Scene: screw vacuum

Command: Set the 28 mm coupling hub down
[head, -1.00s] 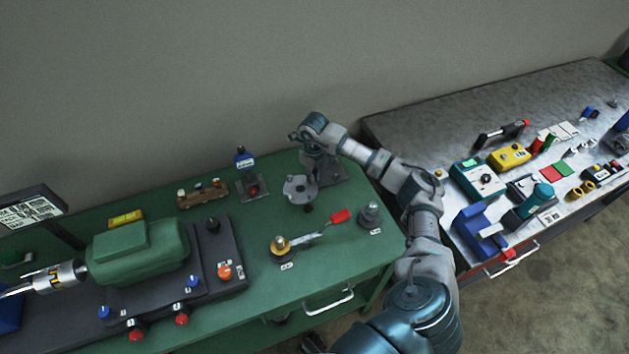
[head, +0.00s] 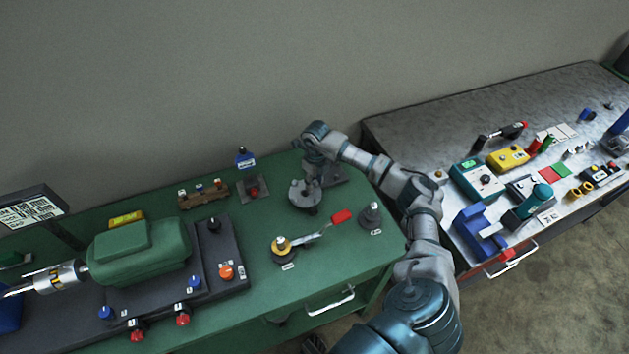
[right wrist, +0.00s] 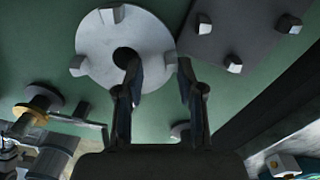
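The 28 mm coupling hub (head: 303,195), a grey disc with raised lugs and a central hole, is at the back right of the green bench. In the right wrist view the hub (right wrist: 100,52) fills the upper left. My right gripper (right wrist: 158,70) has one finger over the hole and the other just past the rim, so the fingers straddle the hub's wall. In the head view my right gripper (head: 310,178) is small and partly hidden behind the hub. Whether the hub's underside touches the bench is unclear. My left gripper is out of view.
A grey plate with bolts (right wrist: 235,30) lies close beside the hub. A yellow-topped piece with a red-handled lever (head: 281,246) and a grey stepped piece (head: 371,215) stand in front. A green motor (head: 140,250) is on the left. Bare green bench separates them.

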